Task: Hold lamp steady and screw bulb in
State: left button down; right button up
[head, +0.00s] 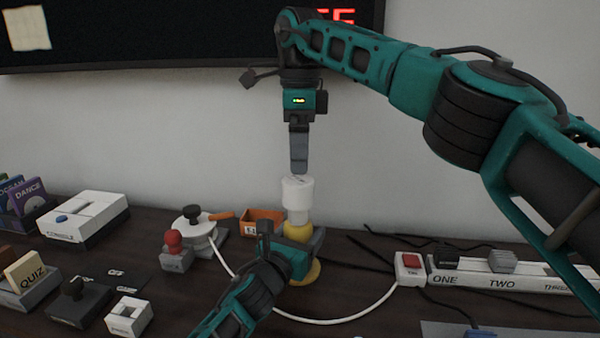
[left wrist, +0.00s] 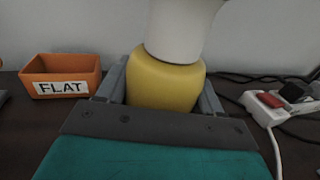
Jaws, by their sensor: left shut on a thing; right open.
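The lamp has a yellow body (head: 297,231) and stands on the table with a yellow foot showing below. My left gripper (head: 291,250) is shut around the yellow body, which also fills the middle of the left wrist view (left wrist: 165,88). A white cylindrical part (head: 298,192) rises upright from the lamp; its lower end shows in the left wrist view (left wrist: 182,30). My right gripper (head: 299,170) points straight down just above that white part, open. I cannot make out a separate bulb.
A red-button switch (head: 411,265) and a long white strip (head: 515,278) lie to the right. A white cord (head: 340,320) loops in front. Several small boxes and a red-knobbed block (head: 175,251) stand left.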

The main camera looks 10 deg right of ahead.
jog(key=shift+r, duration=0.65)
pick_arm(q)
jog(key=shift+c, duration=0.4)
grip_release()
jog(key=shift+s+a+p, duration=0.35)
jog(key=shift+s+a, duration=0.05)
jog(key=shift+s, duration=0.1)
pick_arm(e)
jog(key=shift+r, duration=0.35)
pick_arm(q)
jog(key=p+v, duration=0.3)
jog(key=v, duration=0.7)
jog(key=shift+s+a, duration=0.2)
jog(key=shift+s, duration=0.1)
jog(key=shift+s+a, duration=0.3)
jog(key=shift+s, duration=0.1)
pick_arm(e)
jog(key=shift+r, duration=1.55)
